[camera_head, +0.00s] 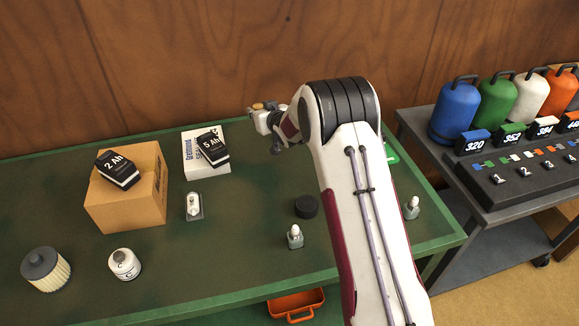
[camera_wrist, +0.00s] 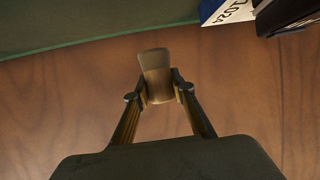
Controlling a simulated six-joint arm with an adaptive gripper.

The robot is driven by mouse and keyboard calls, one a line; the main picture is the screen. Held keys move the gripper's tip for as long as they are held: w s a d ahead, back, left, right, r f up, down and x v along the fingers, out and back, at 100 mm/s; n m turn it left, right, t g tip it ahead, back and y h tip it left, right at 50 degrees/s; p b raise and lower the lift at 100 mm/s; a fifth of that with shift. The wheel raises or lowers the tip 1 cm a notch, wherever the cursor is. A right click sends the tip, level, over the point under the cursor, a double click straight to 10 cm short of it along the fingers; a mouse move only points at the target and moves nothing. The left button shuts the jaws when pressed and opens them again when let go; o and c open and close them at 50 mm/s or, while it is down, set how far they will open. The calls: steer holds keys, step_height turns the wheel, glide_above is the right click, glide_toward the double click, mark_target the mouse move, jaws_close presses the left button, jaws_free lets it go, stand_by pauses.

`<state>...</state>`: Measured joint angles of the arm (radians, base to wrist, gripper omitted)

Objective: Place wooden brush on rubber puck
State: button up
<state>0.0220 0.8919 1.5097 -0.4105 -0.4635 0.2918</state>
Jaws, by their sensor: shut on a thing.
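The wooden brush (camera_wrist: 156,68) shows as a brown block between my gripper's fingertips in the wrist view. My gripper (camera_wrist: 158,92) is shut on it, with one finger on each side. In the head view the gripper (camera_head: 264,117) is held up above the back of the green table, against the wooden wall, and the brush (camera_head: 262,106) shows only as a small brown bit there. The rubber puck (camera_head: 306,207) is a black disc lying flat on the table, below the gripper in the picture and just left of my arm. Its top is bare.
Small grey-and-white parts (camera_head: 295,238) (camera_head: 194,207) (camera_head: 411,208) stand around the puck. A cardboard box (camera_head: 150,205) bears a 2 Ah battery (camera_head: 117,169). A 5 Ah battery (camera_head: 213,149) lies on a white box (camera_head: 192,163). Two filters (camera_head: 46,270) (camera_head: 124,264) stand at the front left.

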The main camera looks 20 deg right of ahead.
steer(key=s+d+r+h, duration=0.1)
steer(key=s+d+r, duration=0.2)
steer(key=s+d, duration=0.45)
steer(key=s+d+r, duration=0.2)
steer(key=s+d, duration=0.3)
steer(key=d, duration=0.6)
steer(key=s+a+f+n+g+y, duration=0.1)
steer(key=s+a+n+y, duration=0.1)
steer(key=s+a, duration=0.4)
steer(key=s+a+n+y, duration=0.2)
steer(key=s+a, duration=0.3)
steer(key=s, duration=0.6)
steer(key=shift+s+a+f+g+y, duration=0.3)
steer(key=shift+a+f+g+y, duration=0.1)
steer(key=shift+y, duration=0.5)
steer(key=shift+f, duration=2.85)
steer(key=shift+f, duration=0.15)
